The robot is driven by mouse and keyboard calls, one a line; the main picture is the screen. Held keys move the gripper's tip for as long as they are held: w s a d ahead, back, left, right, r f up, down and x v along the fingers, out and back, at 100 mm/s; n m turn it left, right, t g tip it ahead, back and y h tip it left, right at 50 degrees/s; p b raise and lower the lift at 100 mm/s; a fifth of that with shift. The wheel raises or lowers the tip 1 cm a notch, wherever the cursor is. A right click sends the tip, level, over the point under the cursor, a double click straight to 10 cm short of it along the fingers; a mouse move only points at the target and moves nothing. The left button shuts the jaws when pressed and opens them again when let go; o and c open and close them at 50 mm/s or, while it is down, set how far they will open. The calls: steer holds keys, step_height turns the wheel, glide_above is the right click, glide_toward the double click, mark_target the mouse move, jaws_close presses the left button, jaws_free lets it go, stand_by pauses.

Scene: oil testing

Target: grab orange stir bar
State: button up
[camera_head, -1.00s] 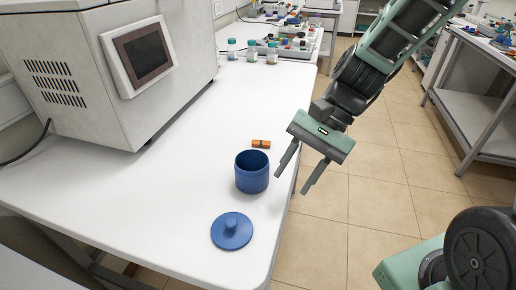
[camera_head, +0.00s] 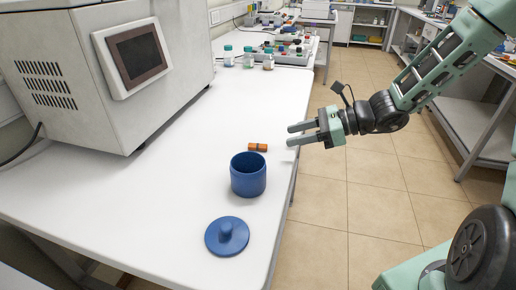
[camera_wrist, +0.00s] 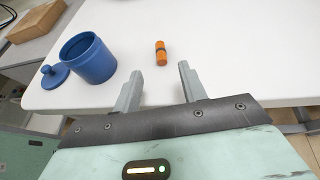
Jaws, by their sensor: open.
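The orange stir bar (camera_head: 257,147) has a dark band around its middle and lies on the white table just behind the blue jar. It also shows in the wrist view (camera_wrist: 161,53), ahead of my fingers and roughly between their lines. My gripper (camera_head: 290,135) is open and empty, to the right of the stir bar at the table's right edge, fingers pointing left. Its two fingers also show in the wrist view (camera_wrist: 160,82), apart from the bar.
The open blue jar (camera_head: 248,176) stands close in front of the stir bar. Its blue lid (camera_head: 227,236) lies nearer the front. A grey machine with a screen (camera_head: 133,57) fills the table's left. Several small bottles (camera_head: 248,58) stand at the back. The table (camera_head: 170,190) is clear between.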

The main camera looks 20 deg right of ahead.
mark_target(258, 147)
steer(key=x, duration=1)
jaws_close()
